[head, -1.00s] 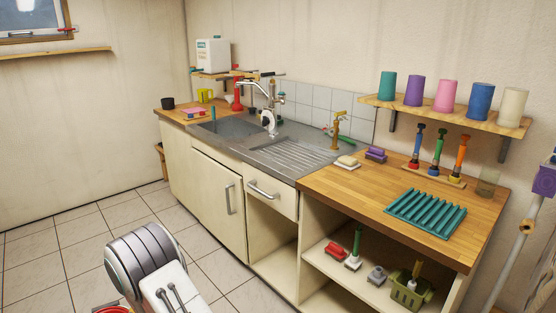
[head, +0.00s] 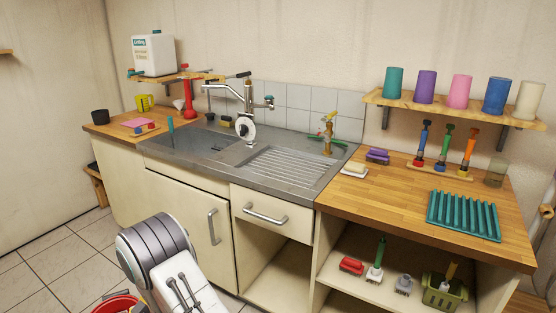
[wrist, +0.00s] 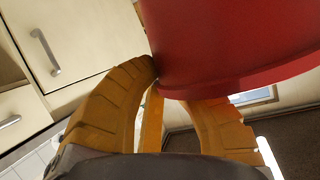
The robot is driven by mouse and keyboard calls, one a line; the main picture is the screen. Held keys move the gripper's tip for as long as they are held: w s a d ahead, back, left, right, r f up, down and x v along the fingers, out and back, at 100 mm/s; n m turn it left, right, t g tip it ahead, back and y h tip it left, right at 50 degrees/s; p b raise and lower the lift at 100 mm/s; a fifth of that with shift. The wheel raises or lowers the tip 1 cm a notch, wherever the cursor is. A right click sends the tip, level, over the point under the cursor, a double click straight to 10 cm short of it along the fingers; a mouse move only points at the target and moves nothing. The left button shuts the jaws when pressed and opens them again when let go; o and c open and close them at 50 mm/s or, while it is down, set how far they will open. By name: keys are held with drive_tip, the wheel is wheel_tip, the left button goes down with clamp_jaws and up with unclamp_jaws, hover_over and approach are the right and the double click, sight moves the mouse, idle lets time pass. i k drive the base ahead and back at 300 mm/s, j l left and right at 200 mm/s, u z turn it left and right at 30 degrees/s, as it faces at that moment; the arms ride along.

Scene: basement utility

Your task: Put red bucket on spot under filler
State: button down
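A red bucket (head: 118,305) shows only by its rim at the bottom left of the head view, beside my arm. In the wrist view the red bucket (wrist: 235,40) fills the upper right, against the tips of my gripper (wrist: 190,90). The yellow fingers appear shut on it; the exact contact is partly hidden. A brass tap with a green handle (head: 328,135) stands at the right of the sink's draining board (head: 290,168). A chrome faucet (head: 247,100) stands behind the sink. I cannot tell which fitting is the filler, and no marked spot is clear.
A white canister (head: 153,53) stands on a small wall shelf. Sponges, brushes and a teal rack (head: 463,216) occupy the wooden counter (head: 370,195). Several cups stand on the right shelf (head: 445,105). Cabinet fronts (head: 185,205) bound the tiled floor (head: 45,262), which is clear at left.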

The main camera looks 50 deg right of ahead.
sight(279, 162)
drive_tip(key=i+j+z, duration=0.2)
drive_tip(key=i, duration=0.15)
drive_tip(key=i+j+z, duration=0.4)
drive_tip(key=i+j, duration=0.15)
drive_tip(key=i+j+z, duration=0.2)
drive_tip(key=i+j, duration=0.15)
drive_tip(key=i+j+z, duration=0.4)
drive_tip(key=j, duration=0.45)
drive_tip(key=i+j+z, duration=0.2)
drive_tip(key=j, duration=0.3)
drive_tip(key=i+j+z, duration=0.2)
drive_tip(key=j, duration=0.3)
drive_tip(key=i, duration=0.1)
